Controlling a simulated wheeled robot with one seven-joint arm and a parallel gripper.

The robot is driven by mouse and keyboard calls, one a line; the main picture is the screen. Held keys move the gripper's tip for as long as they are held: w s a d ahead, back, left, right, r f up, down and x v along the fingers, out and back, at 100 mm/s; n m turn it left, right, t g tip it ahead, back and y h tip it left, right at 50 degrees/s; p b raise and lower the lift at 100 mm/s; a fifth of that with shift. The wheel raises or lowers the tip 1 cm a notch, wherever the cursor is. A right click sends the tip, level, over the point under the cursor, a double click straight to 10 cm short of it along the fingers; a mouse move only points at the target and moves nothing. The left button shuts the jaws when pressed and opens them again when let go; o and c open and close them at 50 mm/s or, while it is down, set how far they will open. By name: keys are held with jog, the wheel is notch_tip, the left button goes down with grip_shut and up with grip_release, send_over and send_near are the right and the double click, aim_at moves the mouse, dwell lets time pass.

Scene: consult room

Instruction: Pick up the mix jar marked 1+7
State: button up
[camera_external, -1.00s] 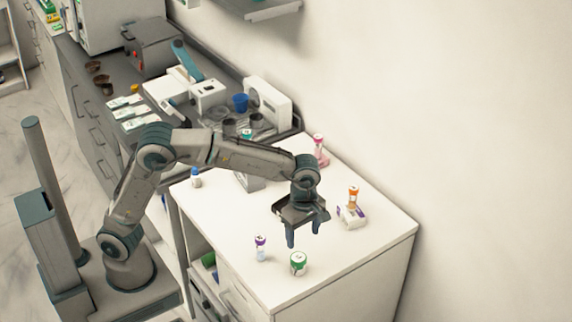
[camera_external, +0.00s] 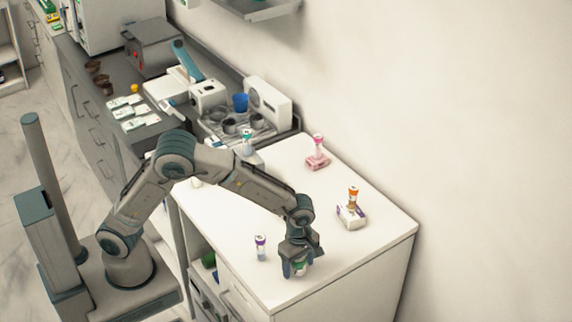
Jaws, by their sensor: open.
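Several small capped jars or vials show, but their markings are too small to read, so I cannot tell which is marked 1+7. A squat green-capped white jar (camera_external: 300,268) stands near the front of the white counter and is partly hidden by my gripper. My gripper (camera_external: 297,272) points down at this jar, open, with its fingers beside it. Whether they touch it cannot be told. A slimmer purple-capped vial (camera_external: 260,248) stands a little to the left. An orange-capped vial (camera_external: 352,197) stands on a small white and purple box to the right.
A teal-capped vial (camera_external: 247,141) stands behind my arm. The white counter (camera_external: 345,262) is clear to the right, up to its edge. A darker worktop with equipment and a blue cup (camera_external: 240,102) lies behind.

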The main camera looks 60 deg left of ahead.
jog(key=c, duration=1.1)
jog(key=shift+o, duration=0.2)
